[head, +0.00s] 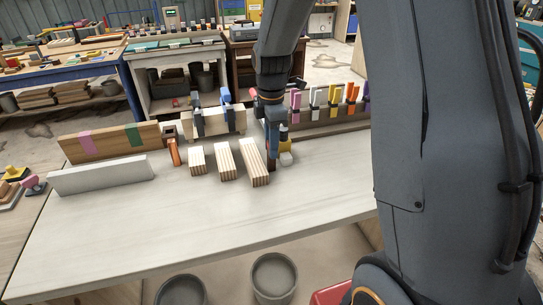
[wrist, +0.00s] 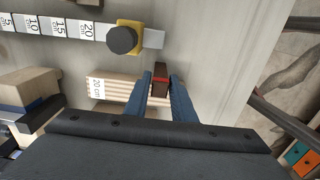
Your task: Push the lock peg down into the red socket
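My gripper (wrist: 161,78) points down at the bench, by the near end of the longest striped wooden block. Its two blue fingers stand apart. A small dark red block with a brighter red edge (wrist: 161,70) shows between the fingertips. I cannot tell whether the fingers touch it, or whether it is the socket, the peg or both. In the head view my gripper (head: 272,140) is seen from behind my arm, with a dark red patch (head: 272,165) at its lower end. No separate peg can be made out.
The striped block labelled 20 cm (wrist: 112,88) lies close to the left of the fingers. A numbered scale (wrist: 60,27) with a yellow slider (wrist: 130,30) and dark knob (wrist: 121,40) lies beyond. Long boards (head: 110,142) stand at left. The bench front (head: 180,220) is clear.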

